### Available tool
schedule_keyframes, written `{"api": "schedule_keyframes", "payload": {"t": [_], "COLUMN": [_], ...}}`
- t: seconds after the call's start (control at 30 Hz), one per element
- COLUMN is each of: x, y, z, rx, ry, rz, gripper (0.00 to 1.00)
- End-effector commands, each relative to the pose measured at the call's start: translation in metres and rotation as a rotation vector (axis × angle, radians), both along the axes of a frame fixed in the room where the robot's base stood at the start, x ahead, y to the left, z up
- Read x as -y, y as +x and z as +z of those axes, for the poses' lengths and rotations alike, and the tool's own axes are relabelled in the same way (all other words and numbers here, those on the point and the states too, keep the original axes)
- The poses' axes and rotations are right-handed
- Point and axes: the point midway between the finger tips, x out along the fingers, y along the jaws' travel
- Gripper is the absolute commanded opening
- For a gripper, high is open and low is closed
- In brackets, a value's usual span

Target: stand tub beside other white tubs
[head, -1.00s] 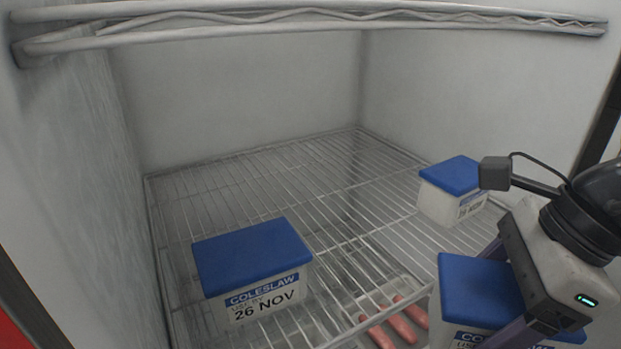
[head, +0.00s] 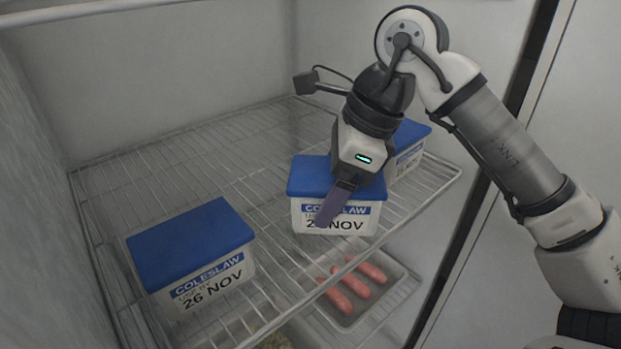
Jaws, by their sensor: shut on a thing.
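A white tub with a blue lid (head: 308,178), labelled COLESLAW, is in my gripper (head: 332,205). The gripper is shut on it, with one dark finger across the front label, hiding part of the date. The tub is upright at the middle of the wire shelf; I cannot tell whether it touches the wires. Another white coleslaw tub (head: 196,255), dated 26 NOV with a blue lid, stands at the front left, apart from it. A third blue-lidded white tub (head: 408,158) stands behind and to the right, partly hidden by my gripper.
The wire shelf (head: 165,170) is bare at the back left and between the front-left and held tubs. A tray (head: 392,290) with several pink sausages lies on a level below. The fridge walls bound the left and back.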

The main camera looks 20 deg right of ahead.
Motion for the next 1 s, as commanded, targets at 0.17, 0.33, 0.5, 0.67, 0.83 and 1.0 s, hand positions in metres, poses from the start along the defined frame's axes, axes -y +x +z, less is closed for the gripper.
{"api": "schedule_keyframes", "payload": {"t": [0.17, 0.33, 0.5, 0.67, 0.83, 1.0], "x": [-0.007, -0.013, -0.013, -0.013, -0.013, -0.013], "y": [0.017, 0.036, 0.035, 0.035, 0.035, 0.035], "z": [0.001, -0.007, -0.015, -0.015, -0.019, -0.018], "rx": [0.000, 0.000, 0.002, 0.002, 0.000, 0.000], "ry": [0.000, 0.001, 0.000, 0.000, 0.000, 0.000], "rz": [0.002, -0.001, 0.001, 0.001, 0.001, 0.000], "gripper": [0.37, 0.37, 0.37, 0.37, 0.81, 0.85]}}
